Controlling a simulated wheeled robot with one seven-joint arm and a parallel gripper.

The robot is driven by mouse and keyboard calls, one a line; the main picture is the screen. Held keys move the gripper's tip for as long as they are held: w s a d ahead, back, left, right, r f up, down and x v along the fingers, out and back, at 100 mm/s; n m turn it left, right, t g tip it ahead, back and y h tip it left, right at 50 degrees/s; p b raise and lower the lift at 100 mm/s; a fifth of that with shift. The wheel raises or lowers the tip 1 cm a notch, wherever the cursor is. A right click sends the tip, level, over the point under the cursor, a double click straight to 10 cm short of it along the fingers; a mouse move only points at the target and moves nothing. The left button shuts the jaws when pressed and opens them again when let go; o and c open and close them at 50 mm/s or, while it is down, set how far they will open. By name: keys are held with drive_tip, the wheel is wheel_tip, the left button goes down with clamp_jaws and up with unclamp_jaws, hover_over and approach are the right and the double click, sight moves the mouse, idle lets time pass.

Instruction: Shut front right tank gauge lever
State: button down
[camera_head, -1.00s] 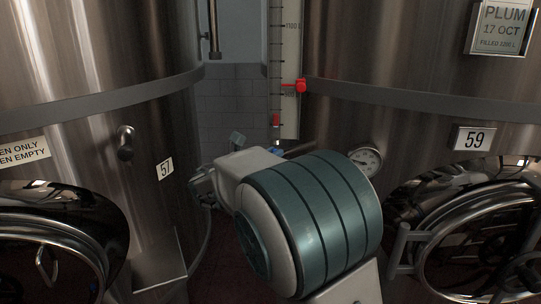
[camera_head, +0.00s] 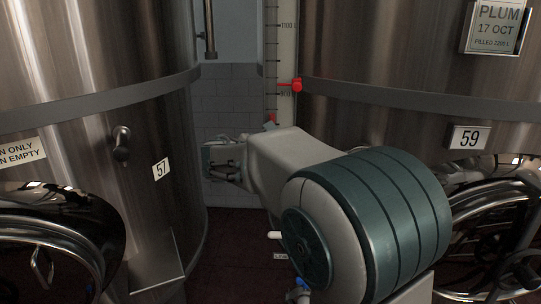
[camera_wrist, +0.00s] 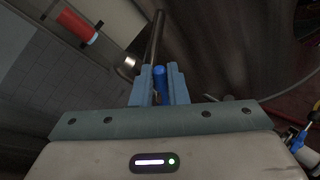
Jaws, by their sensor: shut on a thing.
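In the wrist view, my gripper (camera_wrist: 161,76) is shut on a blue lever handle (camera_wrist: 160,81), which shows between the two pale blue fingers. A steel tube (camera_wrist: 155,40) rises just beyond the fingertips. In the head view, the gauge scale (camera_head: 285,60) stands upright beside the tank marked 59 (camera_head: 385,120), with a red marker (camera_head: 291,85) on it. My arm covers the foot of the gauge and the lever there.
The tank marked 57 (camera_head: 100,80) stands close on the left, with a sampling tap (camera_head: 121,143). A blue-tipped valve (camera_head: 301,284) shows low beside my arm. A red cylinder (camera_wrist: 75,25) is at the upper left of the wrist view. Dark floor lies between the tanks.

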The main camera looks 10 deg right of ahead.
drive_tip(key=shift+s+d+f+m+t+y, duration=0.1)
drive_tip(key=shift+d+f+m+y, duration=0.15)
drive_tip(key=shift+m+y, duration=0.85)
drive_tip(key=shift+s+d+f+m+t+y, duration=0.1)
drive_tip(key=shift+d+f+m+y, duration=0.2)
drive_tip(key=shift+m+y, duration=0.8)
drive_tip(key=shift+s+d+f+m+t+y, duration=0.1)
drive_tip(key=shift+d+f+m+y, duration=0.15)
drive_tip(key=shift+m+y, duration=0.85)
drive_tip(key=c, duration=1.5)
unclamp_jaws()
drive_tip(key=shift+o, duration=0.2)
drive_tip(key=v, duration=1.3)
drive_tip(key=shift+s+r, duration=0.25)
drive_tip(key=shift+s, duration=0.05)
drive_tip(key=shift+d, duration=0.1)
